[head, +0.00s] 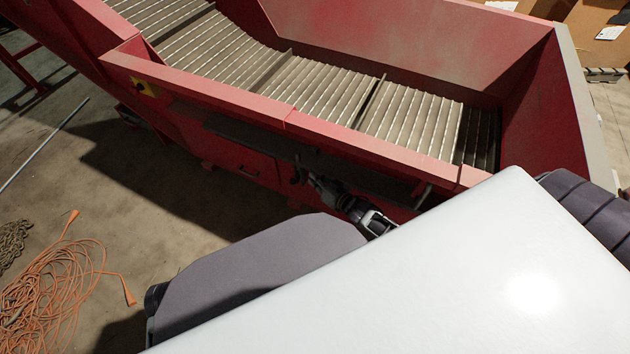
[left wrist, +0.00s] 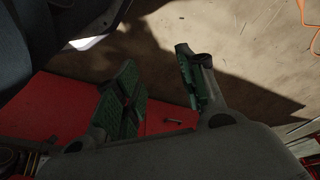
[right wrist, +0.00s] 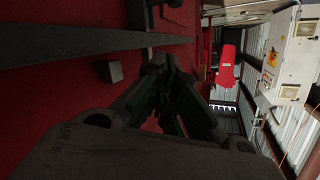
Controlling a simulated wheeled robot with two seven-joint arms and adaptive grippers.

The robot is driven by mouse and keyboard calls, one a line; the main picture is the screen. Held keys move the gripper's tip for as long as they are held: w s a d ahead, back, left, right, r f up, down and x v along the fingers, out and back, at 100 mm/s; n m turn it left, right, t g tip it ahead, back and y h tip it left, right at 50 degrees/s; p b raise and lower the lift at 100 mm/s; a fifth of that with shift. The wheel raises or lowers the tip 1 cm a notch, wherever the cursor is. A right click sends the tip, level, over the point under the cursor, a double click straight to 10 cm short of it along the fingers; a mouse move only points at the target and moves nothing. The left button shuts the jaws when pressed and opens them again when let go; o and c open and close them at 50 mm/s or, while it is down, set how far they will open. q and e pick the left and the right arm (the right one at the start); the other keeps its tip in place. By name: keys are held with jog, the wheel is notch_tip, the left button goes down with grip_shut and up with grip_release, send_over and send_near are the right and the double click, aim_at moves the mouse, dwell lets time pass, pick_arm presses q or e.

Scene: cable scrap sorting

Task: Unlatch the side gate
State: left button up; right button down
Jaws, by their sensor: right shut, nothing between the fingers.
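The red side panel (head: 250,163) of the conveyor hopper runs below a dark ledge in the head view; I cannot make out the gate's exact edges. A small dark latch-like piece (head: 296,174) hangs on it, and a grey rod-like handle (head: 423,197) is further right. My right gripper (head: 314,181) is beside the first piece, fingers shut and empty. In the right wrist view its fingertips (right wrist: 164,62) are close to the red wall, near a dark block (right wrist: 111,71); contact is unclear. My left gripper (left wrist: 160,75) is open and empty above the floor near a red surface (left wrist: 52,112).
The ribbed conveyor belt (head: 330,93) lies inside the red hopper. An orange cable (head: 62,290) and a chain (head: 13,240) lie on the floor at left. A dark bar (right wrist: 80,48) crosses the red wall beside my right gripper.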

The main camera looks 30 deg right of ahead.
aim_at(299, 173)
jog(key=b+x, duration=0.2)
jog(key=x, duration=0.6)
jog(key=shift+w+f+b, duration=0.1)
jog(key=shift+b, duration=0.25)
jog(key=shift+w+a+f, duration=0.15)
jog(key=shift+a+f, duration=0.05)
jog(key=shift+f, duration=0.05)
jog(key=shift+a+f+b, duration=0.1)
jog(key=shift+f+b, duration=0.2)
jog(key=shift+b, duration=0.05)
pick_arm(q)
jog(key=shift+w+d+r+t+h+b, duration=0.1)
jog(key=shift+d+r+t+h+b, duration=0.1)
jog(key=shift+d+r+t+b, duration=0.35)
jog(key=shift+w+d+r+t+h+b, duration=0.1)
jog(key=shift+d+r+t+h+b, duration=0.2)
jog(key=shift+r, duration=0.5)
pick_arm(e)
jog(key=shift+a+f, duration=0.25)
jog(key=shift+f, duration=0.4)
jog(key=shift+a+f, duration=0.25)
jog(key=shift+f, duration=0.4)
